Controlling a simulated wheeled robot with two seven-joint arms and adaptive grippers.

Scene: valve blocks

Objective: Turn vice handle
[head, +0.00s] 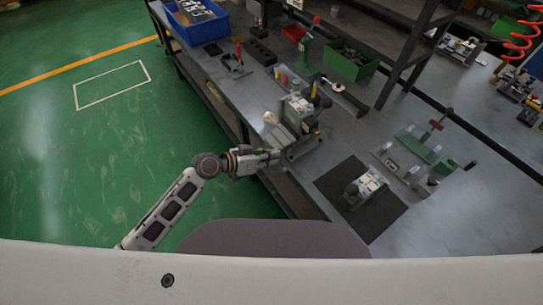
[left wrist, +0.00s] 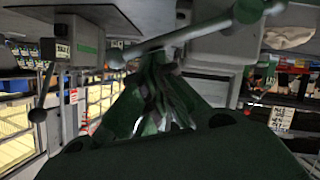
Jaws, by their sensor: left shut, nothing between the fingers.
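The vice (head: 299,108), grey and green, stands at the near edge of the workbench in the head view. My left gripper (head: 272,156) is at the vice's lower left side, beside the bench edge. In the left wrist view, the vice handle (left wrist: 190,33) is a slanted metal bar with a round knob at each end. My left gripper (left wrist: 160,90) points at the bar with its fingers shut and nothing between them. Its fingertips are close to the middle of the bar; I cannot tell whether they touch it. My right gripper is not in view.
On the workbench are a blue bin (head: 196,20), a green crate (head: 350,62), a red-handled clamp (head: 236,62) and a dark mat (head: 385,215) bearing a small fixture. A shelf upright (head: 405,65) rises behind. The green floor (head: 90,150) at left is clear.

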